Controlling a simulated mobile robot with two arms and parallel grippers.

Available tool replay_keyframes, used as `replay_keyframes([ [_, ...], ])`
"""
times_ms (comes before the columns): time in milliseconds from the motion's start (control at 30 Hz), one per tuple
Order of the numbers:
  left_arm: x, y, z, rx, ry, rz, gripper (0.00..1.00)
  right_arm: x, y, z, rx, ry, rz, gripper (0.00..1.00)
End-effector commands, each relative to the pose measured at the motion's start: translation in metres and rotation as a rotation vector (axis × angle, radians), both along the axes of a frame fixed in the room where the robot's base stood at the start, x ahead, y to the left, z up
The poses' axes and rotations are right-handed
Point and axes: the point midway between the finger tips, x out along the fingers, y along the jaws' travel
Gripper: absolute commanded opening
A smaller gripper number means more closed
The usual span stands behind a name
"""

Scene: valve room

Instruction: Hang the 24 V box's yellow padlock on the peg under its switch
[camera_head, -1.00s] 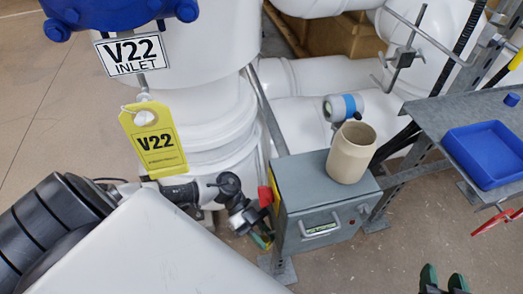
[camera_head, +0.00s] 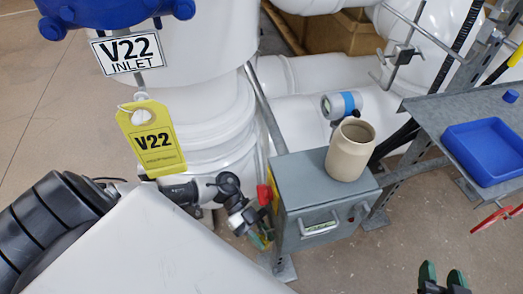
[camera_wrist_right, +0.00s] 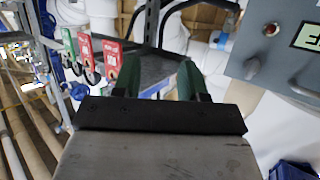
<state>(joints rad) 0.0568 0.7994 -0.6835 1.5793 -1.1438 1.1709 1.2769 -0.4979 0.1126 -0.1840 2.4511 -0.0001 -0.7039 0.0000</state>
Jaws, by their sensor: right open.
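A grey box (camera_head: 318,190) stands at the centre of the head view, with a label and a handle on its front. A grey box face (camera_wrist_right: 275,45) with a knob, a red lamp and a label shows in the right wrist view. A red and yellow part (camera_head: 265,195) is at the box's left side. I cannot make out a yellow padlock or a peg. My left gripper (camera_head: 258,236) is beside the box's lower left, small and partly hidden; its jaw state is unclear. My right gripper (camera_head: 442,272) is open and empty, right of the box; its green fingers (camera_wrist_right: 160,75) stand apart.
A beige jar (camera_head: 351,150) stands on the box. A yellow V22 tag (camera_head: 152,140) hangs left, near my left arm. A grey shelf (camera_head: 440,112) with a blue tray (camera_head: 485,150) is at right. Red and green tags (camera_wrist_right: 85,50) hang in the wrist view.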

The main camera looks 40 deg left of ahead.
Motion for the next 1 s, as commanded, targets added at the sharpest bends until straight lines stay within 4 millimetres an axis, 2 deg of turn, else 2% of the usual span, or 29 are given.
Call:
replay_keyframes([
  [33, 0.000, -0.005, -0.004, -0.001, 0.000, 0.009, 0.42, 0.000, 0.000, -0.001, 0.000, 0.000, 0.000, 0.43],
  [167, 0.003, 0.004, 0.001, 0.002, -0.001, 0.009, 0.48, -0.003, -0.002, -0.004, -0.008, 0.034, -0.002, 0.43],
  [400, 0.012, 0.043, 0.020, 0.003, -0.010, 0.011, 0.49, -0.018, -0.010, -0.022, -0.050, 0.211, -0.016, 0.43],
  [600, 0.014, 0.065, 0.028, 0.000, -0.006, 0.005, 0.49, -0.027, -0.014, -0.031, -0.070, 0.298, -0.022, 0.43],
  [1000, 0.013, 0.069, 0.030, -0.002, -0.005, 0.001, 0.49, -0.029, -0.014, -0.034, -0.073, 0.315, -0.023, 0.43],
])
